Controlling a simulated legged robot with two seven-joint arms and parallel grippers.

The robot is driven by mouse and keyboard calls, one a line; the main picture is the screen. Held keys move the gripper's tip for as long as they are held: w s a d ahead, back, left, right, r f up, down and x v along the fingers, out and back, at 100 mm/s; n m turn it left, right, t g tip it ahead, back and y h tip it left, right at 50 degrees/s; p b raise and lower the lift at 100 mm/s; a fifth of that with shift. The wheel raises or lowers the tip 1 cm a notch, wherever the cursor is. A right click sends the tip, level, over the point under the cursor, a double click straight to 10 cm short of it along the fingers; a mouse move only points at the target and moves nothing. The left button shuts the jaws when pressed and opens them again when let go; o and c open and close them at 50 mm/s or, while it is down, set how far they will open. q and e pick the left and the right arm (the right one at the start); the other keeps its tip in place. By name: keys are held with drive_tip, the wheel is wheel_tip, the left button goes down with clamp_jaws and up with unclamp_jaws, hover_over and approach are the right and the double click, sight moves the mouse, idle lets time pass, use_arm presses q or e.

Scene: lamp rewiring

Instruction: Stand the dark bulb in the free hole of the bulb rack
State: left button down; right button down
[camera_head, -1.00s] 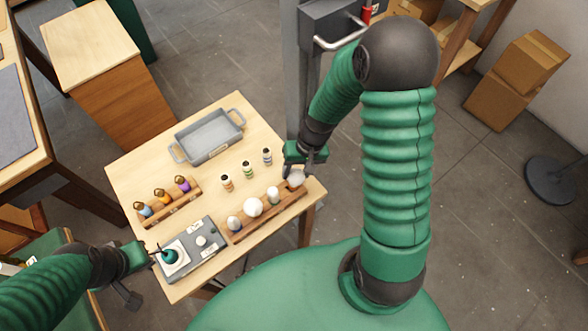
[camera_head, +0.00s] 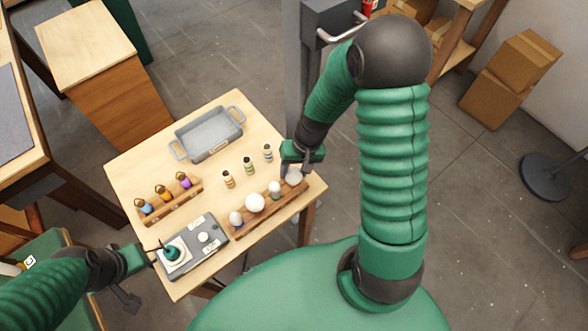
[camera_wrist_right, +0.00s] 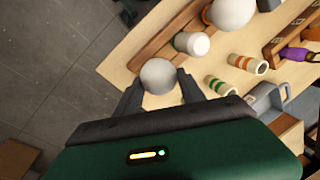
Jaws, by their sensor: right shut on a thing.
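The wooden bulb rack (camera_head: 267,213) lies along the front right edge of the table and holds several pale bulbs. My right gripper (camera_head: 300,170) is shut on a greyish bulb (camera_head: 294,178) at the rack's right end. In the right wrist view, this bulb (camera_wrist_right: 158,76) sits between the two fingers, its rounded top towards the camera. Its lower end and the hole are hidden, so I cannot tell whether it is in the rack. My left gripper (camera_head: 149,257) is beside the grey box (camera_head: 205,252) with a dark green round part; its jaws are unclear.
A grey tray (camera_head: 209,136) stands at the back of the table. Small striped cylinders (camera_head: 249,166) stand between it and the bulb rack. A second wooden rack (camera_head: 172,206) at the left holds blue, orange and purple items. The tabletop around the cylinders is clear.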

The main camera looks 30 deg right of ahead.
drive_tip(key=c, duration=0.9)
unclamp_jaws()
drive_tip(key=shift+s+a+f, duration=0.1)
drive_tip(key=shift+f, duration=0.1)
drive_tip(key=shift+c, duration=0.2)
drive_tip(key=shift+o, duration=1.6)
drive_tip(key=shift+w+d, duration=0.2)
drive_tip(key=shift+d, duration=0.05)
use_arm(q)
drive_tip(key=shift+w+d, duration=0.2)
drive_tip(key=shift+d, duration=0.1)
use_arm(e)
drive_tip(key=shift+s+r, duration=0.1)
drive_tip(key=shift+r, duration=0.3)
drive_tip(key=v, duration=1.6)
use_arm(q)
drive_tip(key=shift+s+a+f+b, duration=0.15)
drive_tip(key=shift+a+f+b, duration=0.15)
drive_tip(key=shift+f+b, duration=0.4)
use_arm(e)
drive_tip(key=s+a+f+n+t+h, duration=0.1)
drive_tip(key=s+a+f+n+h, duration=0.1)
drive_tip(key=a+f, duration=0.5)
drive_tip(key=s+a+n, duration=0.1)
drive_tip(key=n, duration=0.1)
drive_tip(key=shift+s+a+n+t, duration=0.2)
drive_tip(key=shift+a+n+t, duration=0.1)
drive_tip(key=shift+n, duration=0.1)
